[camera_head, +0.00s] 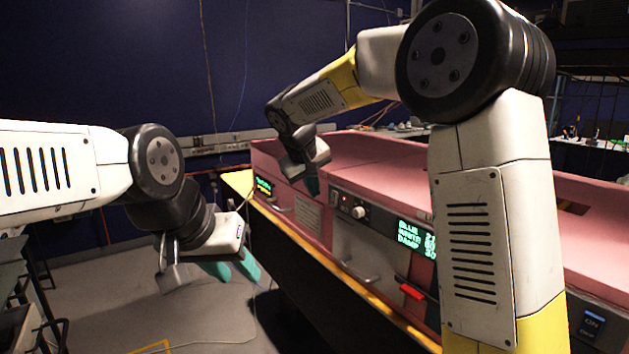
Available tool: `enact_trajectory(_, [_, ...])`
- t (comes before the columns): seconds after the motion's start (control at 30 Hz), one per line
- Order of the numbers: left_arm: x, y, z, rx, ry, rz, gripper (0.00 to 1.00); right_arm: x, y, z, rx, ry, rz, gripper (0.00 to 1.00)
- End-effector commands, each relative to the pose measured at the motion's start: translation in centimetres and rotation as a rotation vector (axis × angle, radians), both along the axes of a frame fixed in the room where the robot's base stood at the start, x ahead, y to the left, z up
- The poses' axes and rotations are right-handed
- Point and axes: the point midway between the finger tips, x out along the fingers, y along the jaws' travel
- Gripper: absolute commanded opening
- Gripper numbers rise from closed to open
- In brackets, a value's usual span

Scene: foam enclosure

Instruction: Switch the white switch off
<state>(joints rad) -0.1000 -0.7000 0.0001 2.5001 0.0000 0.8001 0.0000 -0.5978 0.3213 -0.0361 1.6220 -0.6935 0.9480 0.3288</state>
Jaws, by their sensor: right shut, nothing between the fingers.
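The pink foam enclosure (400,169) runs from the middle to the right edge. On its grey front panel is a small round white knob (359,212), with a small red light near it. At the lower right edge is a dark blue plate (592,322) marked ON, partly cut off. I cannot tell which of these is the white switch, or its position. My right gripper (313,186) is shut and empty, in front of the enclosure's left part, left of the knob.
The front also carries a green-lettered display (416,238), a red handle (411,291) and a small display (264,187) at the left. A yellow-edged ledge (330,264) runs along the enclosure's front. My right arm hides part of the front. The floor at left is mostly clear.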

Motion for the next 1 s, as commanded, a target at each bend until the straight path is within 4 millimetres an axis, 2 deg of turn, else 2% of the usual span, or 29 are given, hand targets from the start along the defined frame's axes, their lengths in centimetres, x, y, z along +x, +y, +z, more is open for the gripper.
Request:
enact_trajectory(0.03, [0.0,0.0,0.0,0.000,0.000,0.000,0.36,0.7,-0.3,-1.1,-0.002,0.003,-0.002,0.00])
enact_trajectory(0.2, [0.0,0.0,0.0,0.000,0.000,0.000,0.36,2.6,-0.8,-4.0,-0.001,0.003,-0.002,0.00])
enact_trajectory(0.33, [0.0,0.0,0.0,0.000,0.000,0.000,0.36,3.8,-2.6,-4.0,0.002,0.000,-0.005,0.00])
enact_trajectory(0.5, [0.0,0.0,0.0,0.000,0.000,0.000,0.36,4.7,-3.7,-4.2,0.001,0.000,-0.002,0.00])
enact_trajectory(1.0, [0.0,0.0,0.0,0.000,0.000,0.000,0.36,5.2,-4.4,-4.7,0.001,0.001,-0.002,0.00])
